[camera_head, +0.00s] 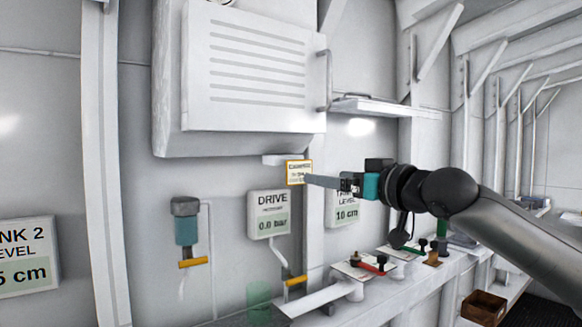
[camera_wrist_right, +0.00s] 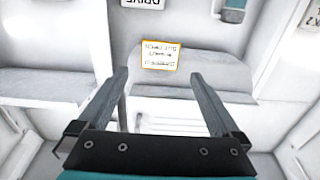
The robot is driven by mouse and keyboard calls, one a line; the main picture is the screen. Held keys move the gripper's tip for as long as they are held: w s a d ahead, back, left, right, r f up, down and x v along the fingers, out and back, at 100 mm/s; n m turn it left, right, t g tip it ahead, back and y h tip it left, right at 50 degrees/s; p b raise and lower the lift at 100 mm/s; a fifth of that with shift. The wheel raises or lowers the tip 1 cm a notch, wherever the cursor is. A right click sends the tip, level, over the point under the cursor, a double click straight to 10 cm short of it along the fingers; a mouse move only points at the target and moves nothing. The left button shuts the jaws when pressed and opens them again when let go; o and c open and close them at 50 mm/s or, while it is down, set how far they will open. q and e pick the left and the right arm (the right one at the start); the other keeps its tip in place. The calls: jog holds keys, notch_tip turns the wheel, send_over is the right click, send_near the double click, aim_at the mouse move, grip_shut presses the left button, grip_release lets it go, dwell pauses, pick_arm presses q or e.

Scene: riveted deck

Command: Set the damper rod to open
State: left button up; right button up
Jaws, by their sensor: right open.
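I cannot single out a damper rod in either view. A yellow-edged label plate (camera_head: 299,172) hangs under the louvred cabinet; its text is too small to read. In the right wrist view the same plate (camera_wrist_right: 161,55) appears upside down, beyond and between my fingertips. My right gripper (camera_head: 310,180) comes in from the right, with its fingers beside the plate in the picture; whether they touch it is unclear. In the wrist view my right gripper (camera_wrist_right: 157,74) has its fingers wide apart with nothing between them. My left gripper is not in view.
The louvred cabinet (camera_head: 250,70) juts from the wall above. A DRIVE gauge (camera_head: 269,214) reads 0.0 bar. A valve with a yellow handle (camera_head: 193,262) is at left. Red (camera_head: 372,265) and green (camera_head: 411,250) levers stand on the bench below my arm. A brown box (camera_head: 484,307) is lower right.

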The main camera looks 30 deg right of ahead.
aim_at(300, 173)
jog(key=w+p, duration=0.3)
jog(key=w, duration=0.1)
jog(key=w+p, duration=0.3)
jog(key=w, duration=0.1)
jog(key=w+a+p, duration=0.1)
jog(key=w+p, duration=0.2)
jog(key=w, duration=0.1)
jog(key=shift+w, duration=0.3)
jog(key=shift+w+a, duration=0.1)
jog(key=shift+w, duration=0.6)
jog(key=shift+c, duration=0.2)
jog(key=shift+f, duration=0.1)
grip_shut()
